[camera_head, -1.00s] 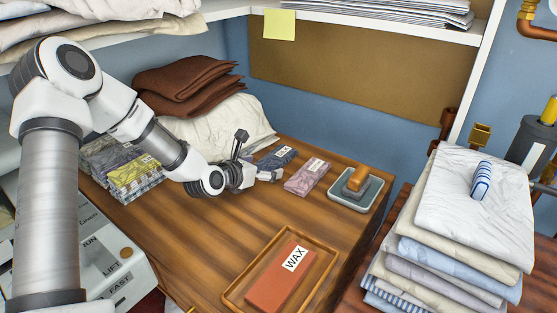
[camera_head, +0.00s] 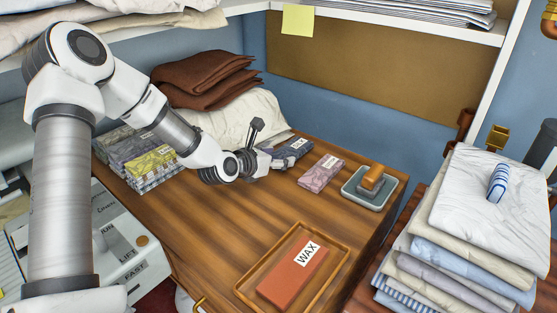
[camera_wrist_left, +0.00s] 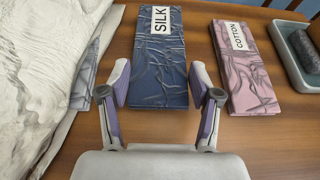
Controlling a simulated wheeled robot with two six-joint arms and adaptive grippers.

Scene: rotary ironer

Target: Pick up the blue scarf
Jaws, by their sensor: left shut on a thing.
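The blue scarf (camera_head: 293,148) lies folded flat on the wooden table top, with a white SILK label at its far end. In the left wrist view the dark blue scarf (camera_wrist_left: 161,75) sits between my two fingers. My left gripper (camera_head: 279,162) is low at the scarf's near end, shut on its sides; the fingertips (camera_wrist_left: 161,83) show on either side of it. The scarf appears to rest on the table. My right gripper is not in view.
A pink COTTON scarf (camera_wrist_left: 247,70) lies close to the right. A pale cloth heap (camera_wrist_left: 45,75) is close on the left, below brown folded cloths (camera_head: 205,80). A grey tray (camera_head: 370,188) and a WAX block (camera_head: 293,275) in a wooden tray stand nearer the right.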

